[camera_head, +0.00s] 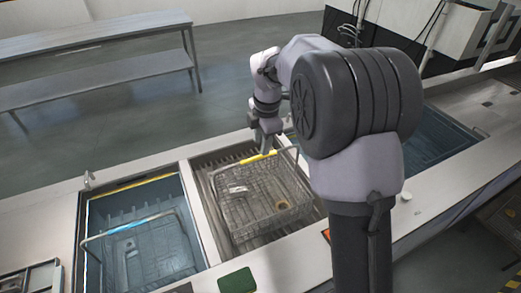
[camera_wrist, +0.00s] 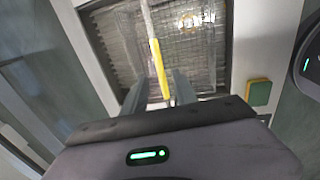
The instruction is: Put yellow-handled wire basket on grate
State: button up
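The yellow-handled wire basket (camera_head: 262,200) sits in the middle bay on the slatted grate (camera_head: 205,190), its handle raised. The yellow grip (camera_head: 258,157) is near the back of the basket. My gripper (camera_head: 267,138) is just above and beside this grip in the head view. In the wrist view, the yellow grip (camera_wrist: 160,68) lies between my gripper's two spread fingers (camera_wrist: 160,90), with gaps beside it. The wire basket (camera_wrist: 185,35) is partly blurred there, over the grate (camera_wrist: 120,45). My arm covers part of the right side in the head view.
A blue tank (camera_head: 75,240) with another basket (camera_head: 150,255) stands at left. Another blue tank (camera_head: 440,135) is at right, partly behind my arm. A green pad (camera_head: 237,281) lies on the front ledge. A metal bench (camera_head: 95,40) stands at the back left.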

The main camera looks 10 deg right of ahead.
jog(key=s+a+r+m+t, duration=0.2)
jog(key=s+r+m, duration=1)
jog(key=s, duration=0.4)
jog(key=s+a+f+m+t+y, duration=0.1)
jog(key=s+a+m, duration=0.1)
jog(key=s+m, duration=1)
jog(key=s, duration=0.3)
jog(key=shift+s+f+m+t+y, duration=0.3)
jog(key=shift+f+t, duration=0.05)
jog(key=shift+t, duration=0.05)
notch_tip(320, 180, down, 8)
jog(key=b, duration=0.7)
jog(key=shift+b, duration=0.3)
jog(key=shift+a+r, duration=0.1)
